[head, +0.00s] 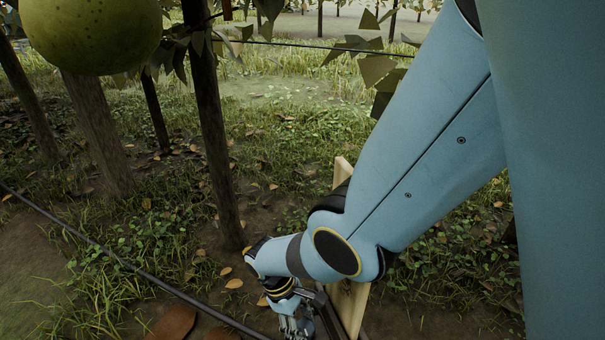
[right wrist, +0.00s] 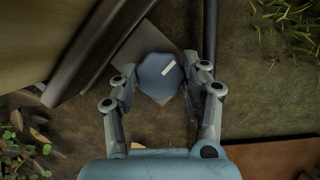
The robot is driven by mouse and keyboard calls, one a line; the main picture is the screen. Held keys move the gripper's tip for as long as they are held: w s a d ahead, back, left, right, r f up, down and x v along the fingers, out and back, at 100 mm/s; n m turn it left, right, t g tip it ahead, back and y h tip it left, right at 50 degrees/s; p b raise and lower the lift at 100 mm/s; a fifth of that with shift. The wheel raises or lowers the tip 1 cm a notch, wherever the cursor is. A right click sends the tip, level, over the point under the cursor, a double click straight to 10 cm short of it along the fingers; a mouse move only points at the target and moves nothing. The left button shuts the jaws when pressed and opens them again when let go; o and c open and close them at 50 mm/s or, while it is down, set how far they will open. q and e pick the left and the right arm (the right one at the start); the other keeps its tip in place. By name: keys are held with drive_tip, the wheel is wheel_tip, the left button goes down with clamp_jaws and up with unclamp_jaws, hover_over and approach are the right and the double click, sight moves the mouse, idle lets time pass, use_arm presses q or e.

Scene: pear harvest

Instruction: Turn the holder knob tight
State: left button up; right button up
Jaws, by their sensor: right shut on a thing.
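The holder knob (right wrist: 158,74) is a blue-grey, many-sided knob with a short white mark, slanted up to the right, on its face. It sits in front of a square grey plate (right wrist: 133,50) in the right wrist view. My right gripper (right wrist: 160,84) has one finger on each side of the knob and is shut on it. In the head view my right gripper (head: 292,326) is low at the bottom edge, beside a wooden post; the knob cannot be made out there. My left gripper is not in view.
The pale wooden post (head: 350,308) stands partly behind my right arm. A large green pear (head: 92,32) hangs at the upper left. A thin trunk (head: 207,120) rises left of the arm. A dark line (head: 120,262) crosses the lower left. Grass and leaves cover the ground.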

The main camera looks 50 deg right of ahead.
drive_tip(key=o, duration=1.1)
drive_tip(key=shift+o, duration=0.2)
drive_tip(key=v, duration=1.2)
